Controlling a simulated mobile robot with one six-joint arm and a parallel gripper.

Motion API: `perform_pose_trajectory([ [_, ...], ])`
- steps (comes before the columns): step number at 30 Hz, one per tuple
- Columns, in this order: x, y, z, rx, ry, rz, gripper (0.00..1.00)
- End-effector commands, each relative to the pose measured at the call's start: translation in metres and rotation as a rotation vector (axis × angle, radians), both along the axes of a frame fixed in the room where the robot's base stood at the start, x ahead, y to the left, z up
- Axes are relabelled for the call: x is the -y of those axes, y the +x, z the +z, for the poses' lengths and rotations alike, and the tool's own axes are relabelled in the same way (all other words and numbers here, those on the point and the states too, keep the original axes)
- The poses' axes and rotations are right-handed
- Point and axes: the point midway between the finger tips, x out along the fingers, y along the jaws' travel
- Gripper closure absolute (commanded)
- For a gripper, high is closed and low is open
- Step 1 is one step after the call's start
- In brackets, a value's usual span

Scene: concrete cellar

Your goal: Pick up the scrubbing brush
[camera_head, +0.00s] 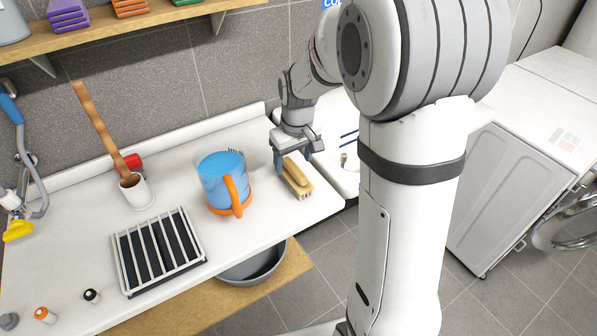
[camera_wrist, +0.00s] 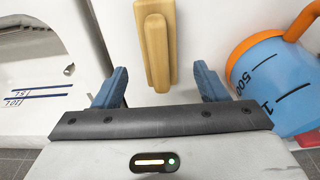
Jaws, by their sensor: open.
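The scrubbing brush (camera_head: 296,178) lies on the white counter near its right end, with a tan wooden body and handle and pale bristles pointing down. In the wrist view the brush (camera_wrist: 156,50) stands out upright in the picture, ahead of the jaws and roughly midway between them. My gripper (camera_head: 293,160) is over the brush in the head view. I cannot tell the exact height of the fingers above the brush.
A blue measuring jug (camera_head: 211,180) with an orange handle stands close left of the brush; it also shows in the wrist view (camera_wrist: 275,85). A black-and-white rack (camera_head: 157,250) and a white cup (camera_head: 136,193) stand farther left. A sink basin (camera_head: 345,170) adjoins on the right.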

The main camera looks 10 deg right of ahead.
Motion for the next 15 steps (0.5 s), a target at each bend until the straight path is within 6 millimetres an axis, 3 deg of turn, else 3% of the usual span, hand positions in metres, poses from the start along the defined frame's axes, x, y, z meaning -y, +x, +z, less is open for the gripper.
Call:
perform_pose_trajectory([
  [9, 0.000, 0.003, -0.044, -0.004, 0.000, 0.000, 0.34],
  [15, 0.000, 0.005, -0.055, 0.000, 0.000, 0.001, 0.34],
])
